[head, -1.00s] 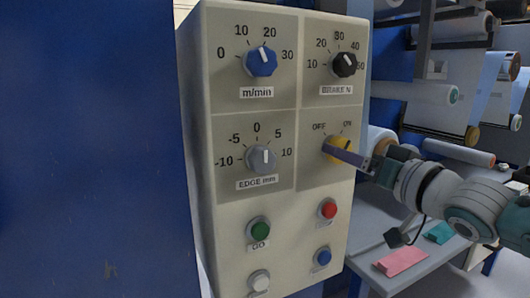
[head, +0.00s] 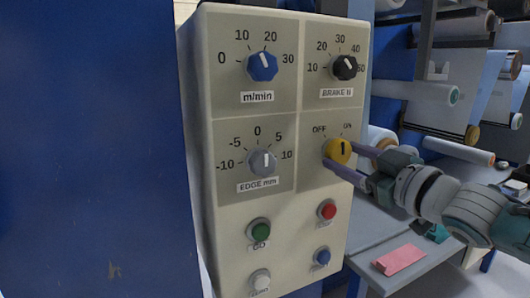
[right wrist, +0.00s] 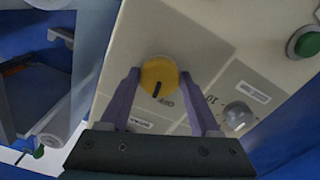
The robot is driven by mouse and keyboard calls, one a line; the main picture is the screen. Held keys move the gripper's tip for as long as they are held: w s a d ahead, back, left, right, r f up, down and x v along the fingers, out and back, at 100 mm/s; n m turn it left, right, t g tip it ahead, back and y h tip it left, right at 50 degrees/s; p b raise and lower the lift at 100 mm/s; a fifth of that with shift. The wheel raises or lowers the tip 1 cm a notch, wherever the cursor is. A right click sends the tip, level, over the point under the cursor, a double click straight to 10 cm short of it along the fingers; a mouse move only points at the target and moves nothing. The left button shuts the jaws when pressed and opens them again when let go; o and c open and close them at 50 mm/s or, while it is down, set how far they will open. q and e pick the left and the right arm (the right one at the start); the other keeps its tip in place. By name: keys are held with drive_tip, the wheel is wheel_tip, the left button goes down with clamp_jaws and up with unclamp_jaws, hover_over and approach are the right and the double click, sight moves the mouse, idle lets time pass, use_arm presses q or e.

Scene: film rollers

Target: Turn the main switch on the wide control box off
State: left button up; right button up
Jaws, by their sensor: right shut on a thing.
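The wide control box (head: 285,212) fills the middle of the head view. Its main switch is a yellow round knob (head: 338,151) under the OFF and ON labels, also seen in the right wrist view (right wrist: 158,72). The knob's black mark stands nearly upright in the head view; I cannot tell exactly where it lies between OFF and ON. My right gripper (head: 341,155) has one finger on each side of the knob and is shut on it. In the right wrist view its fingers (right wrist: 160,73) flank the knob. My left gripper is not in view.
Blue (head: 262,66), black (head: 344,67) and grey (head: 262,162) dials share the box face. Green (head: 259,229), red (head: 327,210), blue (head: 322,256) and white (head: 260,281) buttons sit below. A table with a pink item (head: 399,259) and film rollers stand right.

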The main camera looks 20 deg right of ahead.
drive_tip(key=n, duration=0.3)
drive_tip(key=shift+n, duration=1)
drive_tip(key=o, duration=1.4)
drive_tip(key=shift+c, duration=0.2)
drive_tip(key=shift+s, duration=0.3)
drive_tip(key=s+p, duration=0.2)
drive_tip(key=s, duration=0.7)
drive_tip(key=shift+s+d, duration=0.2)
drive_tip(key=shift+d, duration=0.25)
